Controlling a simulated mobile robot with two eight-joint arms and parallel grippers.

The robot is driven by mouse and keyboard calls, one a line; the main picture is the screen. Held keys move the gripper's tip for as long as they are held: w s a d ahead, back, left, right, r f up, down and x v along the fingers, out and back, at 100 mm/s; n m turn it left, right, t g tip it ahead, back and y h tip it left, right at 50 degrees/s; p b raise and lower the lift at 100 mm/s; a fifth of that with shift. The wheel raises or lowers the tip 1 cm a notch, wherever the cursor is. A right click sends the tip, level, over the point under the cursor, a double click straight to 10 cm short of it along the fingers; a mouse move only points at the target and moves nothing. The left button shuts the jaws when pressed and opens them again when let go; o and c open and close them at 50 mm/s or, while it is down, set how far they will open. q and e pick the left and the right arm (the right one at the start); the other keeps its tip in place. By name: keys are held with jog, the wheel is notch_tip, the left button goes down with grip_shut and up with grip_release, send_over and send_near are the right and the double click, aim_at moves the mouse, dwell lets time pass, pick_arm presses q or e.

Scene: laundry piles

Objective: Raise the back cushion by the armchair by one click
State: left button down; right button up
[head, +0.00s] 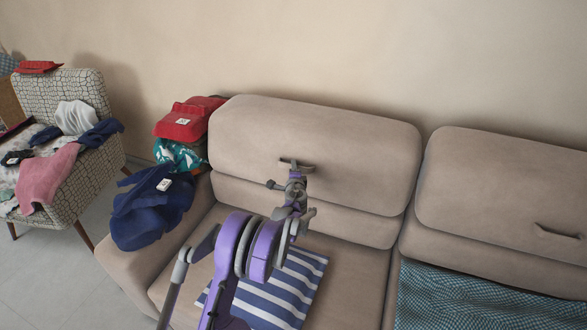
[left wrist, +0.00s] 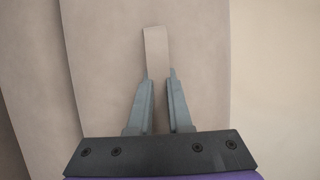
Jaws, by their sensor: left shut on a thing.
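The back cushion (head: 330,132) nearest the armchair (head: 85,90) is beige and stands at the back of the sofa, against the wall side. A small strap (head: 284,161) sits on its front face. My left gripper (head: 297,172) is at this strap, with its fingers shut on it. In the left wrist view the two grey fingers (left wrist: 159,78) close on the beige strap (left wrist: 156,45), which runs out past their tips against the cushion's face (left wrist: 110,60). My right gripper is in neither view.
A second back cushion (head: 500,185) with its own strap (head: 557,231) is on the right. A blue-striped cloth (head: 300,285) and a teal patterned cloth (head: 470,300) lie on the seats. Dark blue clothes (head: 145,212) and red clothes (head: 185,122) cover the left armrest.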

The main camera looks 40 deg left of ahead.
pick_arm(q)
jog(key=shift+s, duration=0.1)
dwell(0.3)
jog(key=s, duration=0.1)
jog(key=s+d, duration=0.1)
jog(key=s+b, duration=0.1)
jog(key=shift+s+d+f, duration=0.15)
jog(key=shift+s+f, duration=0.2)
jog(key=shift+f, duration=0.05)
jog(key=c, duration=1.1)
grip_release()
jog(key=shift+w, duration=0.1)
jog(key=v, duration=1)
jog(key=shift+s+d+r, duration=0.1)
jog(key=shift+s+d, duration=0.15)
jog(key=shift+s, duration=0.1)
